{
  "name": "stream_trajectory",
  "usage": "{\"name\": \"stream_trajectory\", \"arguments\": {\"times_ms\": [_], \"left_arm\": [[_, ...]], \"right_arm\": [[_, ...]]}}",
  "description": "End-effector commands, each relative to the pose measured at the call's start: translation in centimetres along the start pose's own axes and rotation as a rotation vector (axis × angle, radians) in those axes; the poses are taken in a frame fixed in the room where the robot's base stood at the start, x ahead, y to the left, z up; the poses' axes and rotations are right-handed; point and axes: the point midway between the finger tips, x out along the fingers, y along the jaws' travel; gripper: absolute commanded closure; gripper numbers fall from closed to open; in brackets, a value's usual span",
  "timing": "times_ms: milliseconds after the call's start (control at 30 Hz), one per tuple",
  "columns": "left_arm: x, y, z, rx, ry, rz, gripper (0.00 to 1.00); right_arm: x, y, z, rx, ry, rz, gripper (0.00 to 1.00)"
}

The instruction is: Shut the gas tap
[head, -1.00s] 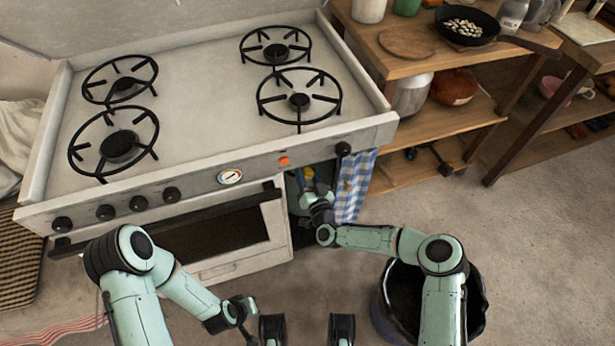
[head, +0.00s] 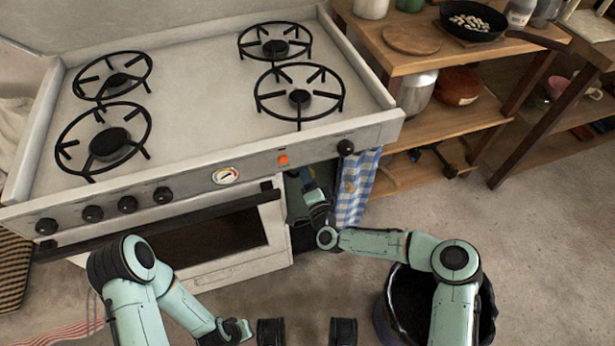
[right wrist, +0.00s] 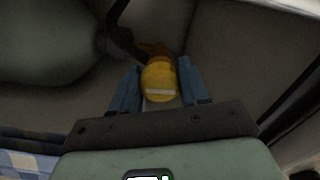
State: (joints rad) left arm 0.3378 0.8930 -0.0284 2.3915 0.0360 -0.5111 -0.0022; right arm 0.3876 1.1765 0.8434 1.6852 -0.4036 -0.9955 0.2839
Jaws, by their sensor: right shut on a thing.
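In the head view my right gripper (head: 312,186) reaches into the open bay at the stove's right end, and the tap is hard to make out there. A dark hose (right wrist: 120,32) runs behind the tap. My left gripper (head: 236,331) is low in the head view, away from the stove; its fingers do not show clearly.
A grey-green rounded body (right wrist: 45,40) lies left of the tap in the wrist view. A blue checked cloth (head: 357,188) hangs right of the bay. The stove's front panel (head: 285,160) is above my right gripper. A black bin (head: 405,310) stands beneath my right arm.

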Motion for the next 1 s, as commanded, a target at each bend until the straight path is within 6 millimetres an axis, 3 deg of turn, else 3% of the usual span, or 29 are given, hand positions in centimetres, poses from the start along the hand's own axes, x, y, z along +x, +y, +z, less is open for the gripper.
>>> {"name": "stream_trajectory", "arguments": {"times_ms": [733, 767, 833, 1000], "left_arm": [[0.45, -0.54, 0.65, -0.007, -0.023, -0.010, 1.00], [0.45, -0.54, 0.65, -0.006, -0.023, -0.010, 1.00], [0.45, -0.53, 0.65, -0.006, -0.023, -0.010, 1.00], [0.45, -0.52, 0.64, -0.006, -0.022, -0.010, 1.00]], "right_arm": [[-0.24, 0.32, 0.78, 0.095, -0.019, 0.010, 0.86], [-0.24, 0.32, 0.78, 0.095, -0.019, 0.010, 0.52], [-0.22, 0.28, 0.72, 0.094, -0.017, 0.009, 0.31], [-0.13, 0.13, 0.45, 0.092, -0.011, 0.005, 0.31]]}}
